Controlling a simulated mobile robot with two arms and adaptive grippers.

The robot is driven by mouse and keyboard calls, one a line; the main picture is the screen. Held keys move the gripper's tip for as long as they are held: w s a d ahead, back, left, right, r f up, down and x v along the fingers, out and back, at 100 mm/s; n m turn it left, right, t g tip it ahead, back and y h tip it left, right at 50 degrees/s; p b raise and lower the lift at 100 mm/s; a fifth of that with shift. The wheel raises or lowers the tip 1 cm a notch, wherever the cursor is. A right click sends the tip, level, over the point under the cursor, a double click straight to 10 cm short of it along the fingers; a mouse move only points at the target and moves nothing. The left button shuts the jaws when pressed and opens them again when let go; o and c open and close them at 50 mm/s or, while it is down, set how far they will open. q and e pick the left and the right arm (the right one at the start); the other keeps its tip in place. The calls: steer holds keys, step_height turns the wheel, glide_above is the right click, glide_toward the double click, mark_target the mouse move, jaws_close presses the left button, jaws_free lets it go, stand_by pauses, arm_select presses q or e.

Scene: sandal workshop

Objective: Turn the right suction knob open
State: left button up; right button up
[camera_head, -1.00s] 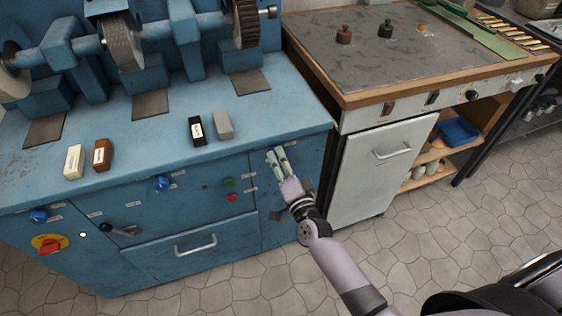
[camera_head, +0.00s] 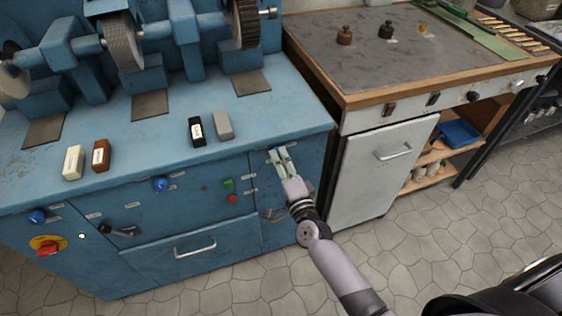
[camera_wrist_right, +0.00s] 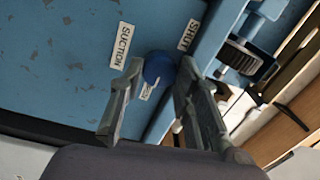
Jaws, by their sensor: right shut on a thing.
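The right suction knob (camera_wrist_right: 159,68) is round and blue, on the blue cabinet front. In the right wrist view it sits between the fingertips of my right gripper (camera_wrist_right: 160,76), which is shut on it. A SUCTION label (camera_wrist_right: 122,45) and a SHUT label (camera_wrist_right: 188,35) are beside it. A third label is partly hidden below the knob. In the head view my right gripper (camera_head: 279,155) reaches the right part of the cabinet front, just under the top edge, and hides the knob. My left gripper is not in view.
The blue grinder cabinet (camera_head: 70,195) carries two other blue knobs, a middle one (camera_head: 161,184) and a left one (camera_head: 38,217), and a red switch (camera_head: 47,247). A wooden-edged workbench (camera_head: 345,98) stands to the right. The tiled floor (camera_head: 450,235) in front is clear.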

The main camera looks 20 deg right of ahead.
steer(key=o, duration=1.2)
steer(key=shift+s, duration=0.1)
steer(key=s, duration=1.2)
steer(key=shift+d+f, duration=0.2)
steer(key=shift+f, duration=0.05)
steer(key=shift+w, duration=0.1)
